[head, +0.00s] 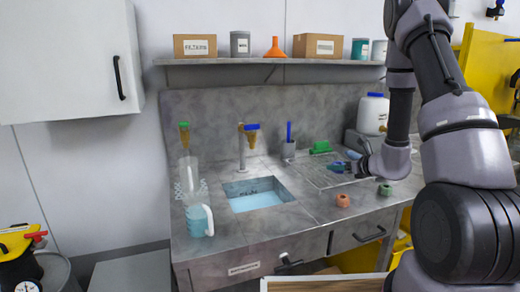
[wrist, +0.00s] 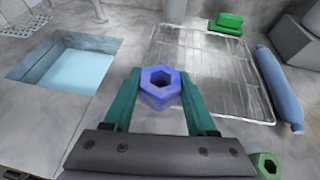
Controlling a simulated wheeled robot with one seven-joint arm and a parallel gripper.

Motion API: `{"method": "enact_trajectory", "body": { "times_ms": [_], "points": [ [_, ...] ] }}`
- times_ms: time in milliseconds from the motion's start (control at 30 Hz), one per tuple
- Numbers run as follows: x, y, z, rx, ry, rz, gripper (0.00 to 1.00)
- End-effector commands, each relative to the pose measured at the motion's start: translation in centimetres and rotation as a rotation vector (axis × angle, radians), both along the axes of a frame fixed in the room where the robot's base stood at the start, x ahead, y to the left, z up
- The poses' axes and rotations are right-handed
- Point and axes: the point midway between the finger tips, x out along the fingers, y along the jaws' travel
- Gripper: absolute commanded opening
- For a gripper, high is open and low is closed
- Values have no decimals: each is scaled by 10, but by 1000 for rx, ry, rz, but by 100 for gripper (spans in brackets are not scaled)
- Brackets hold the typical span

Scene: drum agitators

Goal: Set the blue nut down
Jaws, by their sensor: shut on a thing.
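The blue nut (wrist: 160,97) is a hexagonal ring with an open centre, seen from above in the wrist view. My gripper (wrist: 158,88) has its two teal fingers shut on the nut, one on each side. In the head view my gripper (head: 341,167) is over the wire rack on the counter, right of the sink. The nut is too small there to make out clearly. In the wrist view the nut overlaps the rack's left edge; I cannot tell its height above the surface.
A green nut (wrist: 266,165) and a reddish nut (head: 343,200) sit nearer the front. The sink basin (head: 256,194) is left.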

Motion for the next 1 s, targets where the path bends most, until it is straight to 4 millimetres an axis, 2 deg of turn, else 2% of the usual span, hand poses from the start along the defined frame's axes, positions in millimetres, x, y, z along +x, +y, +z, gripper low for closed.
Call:
{"method": "enact_trajectory", "body": {
  "times_ms": [33, 200, 400, 567, 1000],
  "points": [
    [5, 1, 17, -6, -11, -14, 0],
    [15, 1, 64, -6, -11, -86, 0],
    [17, 0, 99, 9, -6, -151, 0],
    [17, 0, 105, 14, -2, -167, 0],
    [20, -5, 102, 14, -2, -173, 0]
  ]
}}
